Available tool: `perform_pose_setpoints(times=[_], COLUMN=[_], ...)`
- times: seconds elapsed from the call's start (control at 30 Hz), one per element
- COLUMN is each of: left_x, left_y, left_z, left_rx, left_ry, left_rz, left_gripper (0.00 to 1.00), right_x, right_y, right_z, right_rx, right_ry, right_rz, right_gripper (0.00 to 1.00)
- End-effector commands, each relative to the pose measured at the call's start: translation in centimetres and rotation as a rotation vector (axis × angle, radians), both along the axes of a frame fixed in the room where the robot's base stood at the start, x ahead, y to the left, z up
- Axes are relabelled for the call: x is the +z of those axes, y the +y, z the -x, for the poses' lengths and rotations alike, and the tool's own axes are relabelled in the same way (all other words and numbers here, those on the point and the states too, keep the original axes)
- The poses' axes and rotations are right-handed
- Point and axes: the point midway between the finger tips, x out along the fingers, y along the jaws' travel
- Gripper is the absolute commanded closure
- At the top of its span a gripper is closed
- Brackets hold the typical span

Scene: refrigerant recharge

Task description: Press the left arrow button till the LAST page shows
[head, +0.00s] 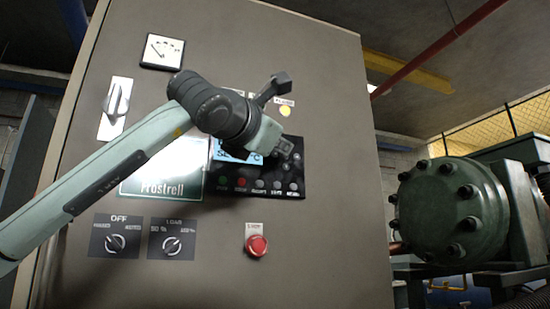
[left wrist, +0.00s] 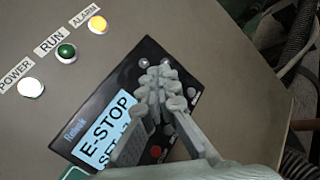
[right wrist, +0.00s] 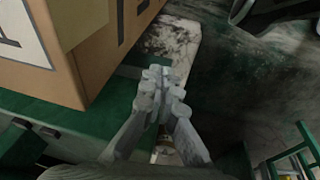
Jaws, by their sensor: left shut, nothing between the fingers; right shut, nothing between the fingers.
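The control panel (head: 256,190) is a black unit on the cabinet front with a row of small buttons along its bottom. My left arm covers its upper part in the head view. In the left wrist view its lit screen (left wrist: 105,138) reads "E-STOP" with a partly hidden second line. My left gripper (head: 289,150) is shut and empty, its tips at the panel's right part. In the left wrist view the gripper (left wrist: 158,78) hides the buttons under it; I cannot tell whether it touches one. My right gripper (right wrist: 163,80) is shut and empty, away from the panel.
A red emergency button (head: 257,245) and two rotary switches (head: 116,243) (head: 172,244) sit below the panel. Power (left wrist: 31,88), run (left wrist: 66,52) and alarm (left wrist: 97,24) lamps are beside it. A green compressor (head: 440,210) stands right of the cabinet. A cardboard box (right wrist: 82,50) is near my right gripper.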

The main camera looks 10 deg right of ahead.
Motion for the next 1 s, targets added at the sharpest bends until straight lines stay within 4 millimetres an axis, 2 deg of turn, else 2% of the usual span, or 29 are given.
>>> perform_pose_setpoints(times=[0.1,0.4,1.0], left_x=[-0.3,-0.1,0.0], left_y=[-0.3,-0.7,-0.7], left_z=[1.4,3.5,3.6], left_rx=[-0.001,0.0,0.001], left_ry=[-0.003,-0.001,-0.001], left_rz=[0.0,0.001,0.0], left_gripper=[1.0,1.0,1.0], right_x=[-1.2,-2.3,-2.2], right_y=[0.0,0.0,0.0], right_z=[0.0,0.0,0.0], right_rx=[0.0,0.0,0.0], right_ry=[0.0,0.0,0.0], right_rz=[0.0,0.0,0.0], right_gripper=[1.0,1.0,1.0])
